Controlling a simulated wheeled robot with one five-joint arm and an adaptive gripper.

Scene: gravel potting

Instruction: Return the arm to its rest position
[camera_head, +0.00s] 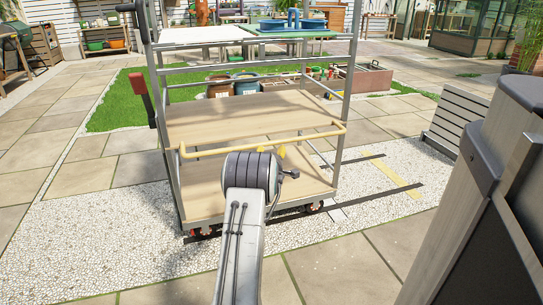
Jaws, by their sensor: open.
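My arm (240,240) reaches forward from the bottom of the view to a wheeled cart. Its dark round joint (252,172) is in front of the cart's pale yellow front bar (205,149). No held object shows.
Planters (370,78) and pots lie behind the cart. Paving at left is clear.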

